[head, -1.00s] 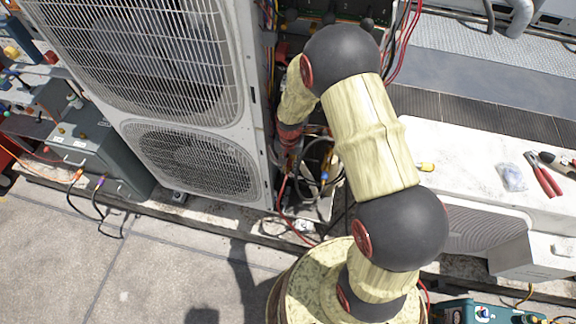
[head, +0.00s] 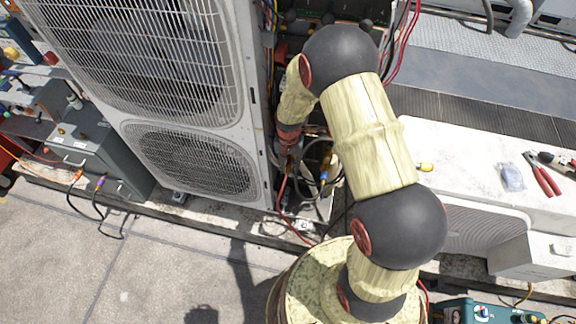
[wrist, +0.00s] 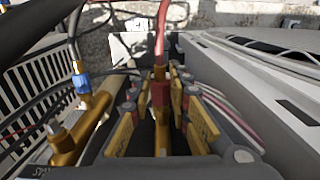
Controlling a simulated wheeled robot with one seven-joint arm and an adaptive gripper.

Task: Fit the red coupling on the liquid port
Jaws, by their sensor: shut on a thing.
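My gripper (wrist: 160,92) fills the lower middle of the wrist view, its yellow-and-grey fingers closed from both sides on the red coupling (wrist: 159,95). A red hose (wrist: 160,35) runs up from the coupling. A brass piece (wrist: 162,137) shows directly below the coupling; I cannot tell whether it is the coupling's own end or the liquid port, nor whether anything is seated. In the head view my gripper is down beside the condenser's right side, mostly hidden by my arm and shade.
A blue coupling (wrist: 82,83) sits on brass pipework left of my gripper, with dark hoses close by. The tall condenser (head: 190,160) stands left of my arm. A white unit (head: 465,165) on the right carries red-handled pliers (head: 542,175).

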